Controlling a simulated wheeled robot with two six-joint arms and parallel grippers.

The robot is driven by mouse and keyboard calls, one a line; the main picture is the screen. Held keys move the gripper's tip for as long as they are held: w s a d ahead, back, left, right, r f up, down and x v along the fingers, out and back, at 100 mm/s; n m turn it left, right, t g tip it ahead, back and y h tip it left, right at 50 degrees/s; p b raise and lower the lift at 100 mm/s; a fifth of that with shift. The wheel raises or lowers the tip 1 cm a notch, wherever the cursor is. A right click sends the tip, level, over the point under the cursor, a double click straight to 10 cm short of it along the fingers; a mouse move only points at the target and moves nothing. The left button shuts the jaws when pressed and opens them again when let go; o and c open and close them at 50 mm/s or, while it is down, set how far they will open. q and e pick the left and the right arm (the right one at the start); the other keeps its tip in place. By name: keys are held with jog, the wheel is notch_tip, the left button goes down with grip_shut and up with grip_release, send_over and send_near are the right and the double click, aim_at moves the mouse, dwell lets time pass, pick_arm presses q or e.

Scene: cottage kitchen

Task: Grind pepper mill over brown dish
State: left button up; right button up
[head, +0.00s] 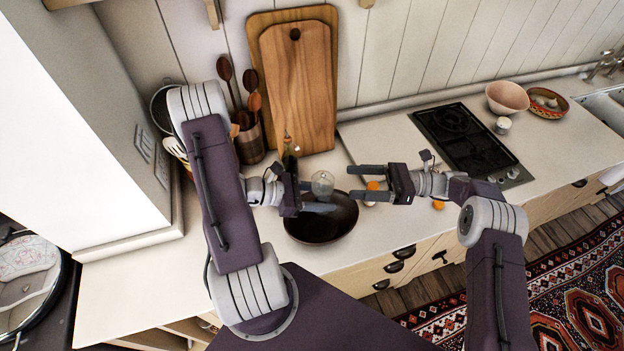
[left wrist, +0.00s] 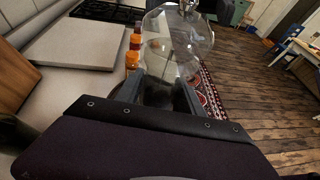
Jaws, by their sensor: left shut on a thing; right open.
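The pepper mill (head: 322,182) is a clear glass body with a metal end, seen larger in the left wrist view (left wrist: 178,45). My left gripper (head: 318,197) is shut on it and holds it above the brown dish. The brown dish (head: 322,230) is a dark, wide, shallow bowl on the counter, partly hidden by my left gripper and the mill. My right gripper (head: 366,183) is open and empty, just right of the mill, its fingers pointing toward it and apart from it.
Spice bottles with orange caps (left wrist: 132,60) stand close to the right of the dish. A dark bottle (head: 290,160) stands behind my left gripper. Wooden boards (head: 300,90) and a utensil crock (head: 250,145) are at the back; a black hob (head: 468,145) is at the right.

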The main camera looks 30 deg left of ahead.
aim_at(312, 180)
jog(key=x, duration=1.2)
jog(key=shift+f, duration=0.1)
jog(key=shift+c, duration=0.3)
jog(key=c, duration=1.3)
jog(key=m+t, duration=0.1)
jog(key=t, duration=0.1)
jog(key=m+t+y, duration=0.1)
jog(key=t, duration=0.1)
jog(key=m+t+y, duration=0.1)
jog(key=m+t, duration=0.1)
jog(key=shift+w+a+t, duration=0.2)
jog(key=shift+w+t, duration=0.1)
jog(key=shift+w, duration=0.1)
jog(key=shift+w+m, duration=0.15)
jog(key=shift+m, duration=0.15)
jog(key=o, duration=1.4)
jog(key=shift+c, duration=0.2)
